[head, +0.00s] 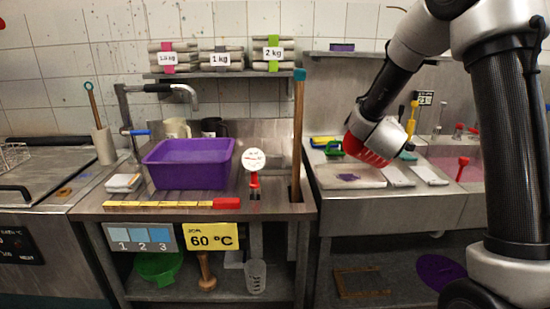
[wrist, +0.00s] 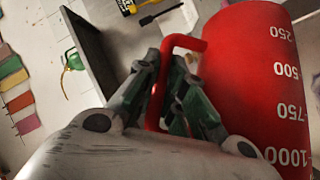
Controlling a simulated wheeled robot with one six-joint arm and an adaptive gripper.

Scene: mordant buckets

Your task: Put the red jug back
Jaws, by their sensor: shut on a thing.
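The red jug (wrist: 255,70) fills the right side of the wrist view, with white volume marks that read upside down there. Its red handle (wrist: 185,42) passes between the fingers of my gripper (wrist: 172,88), which is shut on it. In the head view, a red part of the jug (head: 366,152) shows below my gripper, over the right-hand counter by the sink. Most of the jug is hidden there by my wrist. I cannot tell in the head view whether its base touches anything.
A purple tub (head: 188,165) stands on the middle bench, beside a dial thermometer (head: 254,160) and an upright wooden stick (head: 298,130). White slabs (head: 345,177) lie on the right counter, left of the pink-filled sink (head: 450,158). A shelf (head: 215,74) holds weighed bundles.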

